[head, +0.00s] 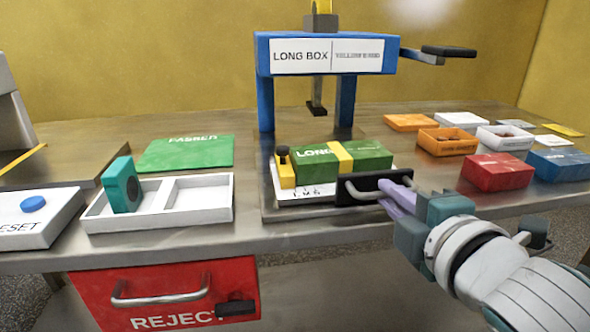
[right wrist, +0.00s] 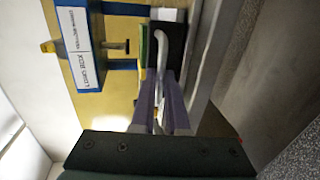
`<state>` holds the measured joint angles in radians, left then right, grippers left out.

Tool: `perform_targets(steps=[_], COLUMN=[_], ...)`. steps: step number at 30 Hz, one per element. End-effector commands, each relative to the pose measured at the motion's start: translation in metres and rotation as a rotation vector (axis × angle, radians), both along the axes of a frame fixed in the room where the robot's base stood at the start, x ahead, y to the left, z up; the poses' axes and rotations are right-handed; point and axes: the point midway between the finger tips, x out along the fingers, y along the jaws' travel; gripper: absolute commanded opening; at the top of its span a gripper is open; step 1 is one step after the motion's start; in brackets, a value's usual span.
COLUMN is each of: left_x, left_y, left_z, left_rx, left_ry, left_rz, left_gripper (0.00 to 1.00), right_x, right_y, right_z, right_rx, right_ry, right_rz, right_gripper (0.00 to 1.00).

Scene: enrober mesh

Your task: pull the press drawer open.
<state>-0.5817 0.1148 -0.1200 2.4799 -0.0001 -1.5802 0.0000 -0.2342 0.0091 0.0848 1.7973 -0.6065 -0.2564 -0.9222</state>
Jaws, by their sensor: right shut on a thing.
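The blue press (head: 262,85), labelled LONG BOX, stands at the back middle of the table in the head view. Its drawer (head: 305,197) is a white tray with a black front, lying forward of the press posts on a metal base. A green long box (head: 315,168) with a yellow band lies on the drawer. The silver handle (head: 362,191) is on the black front and shows in the right wrist view (right wrist: 188,50). My right gripper (head: 385,196) is shut on the handle; its purple fingers (right wrist: 160,103) close around the bar. My left gripper is out of view.
A white two-part tray (head: 160,224) holding a teal block (head: 123,186) is left of the drawer. A red REJECT bin (head: 165,285) hangs below the table edge. Red (head: 497,172) and blue boxes (head: 562,164) stand right, near my right arm.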

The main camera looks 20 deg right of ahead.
Motion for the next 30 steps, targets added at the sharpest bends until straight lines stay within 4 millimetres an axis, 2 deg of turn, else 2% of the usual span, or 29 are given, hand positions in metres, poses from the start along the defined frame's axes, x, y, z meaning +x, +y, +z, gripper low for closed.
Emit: perform_targets(steps=[10,11,18,26,30], left_x=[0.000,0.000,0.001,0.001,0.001], left_y=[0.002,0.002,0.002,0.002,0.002], left_z=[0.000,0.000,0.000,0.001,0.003], left_rx=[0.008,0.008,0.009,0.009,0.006], left_ry=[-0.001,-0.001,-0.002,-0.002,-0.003], left_rz=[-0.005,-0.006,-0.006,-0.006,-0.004], left_gripper=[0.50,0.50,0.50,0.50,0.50], right_x=[-0.001,-0.001,-0.001,-0.002,-0.014], right_y=[0.000,0.000,0.000,0.000,0.003], right_z=[-0.001,-0.001,0.000,0.000,0.003], right_rx=[0.000,0.000,0.000,0.000,0.001], right_ry=[0.001,0.001,0.001,0.001,0.002], right_rz=[-0.001,-0.001,-0.001,0.000,0.000], right_gripper=[0.00,0.14,0.41,0.41,0.41])
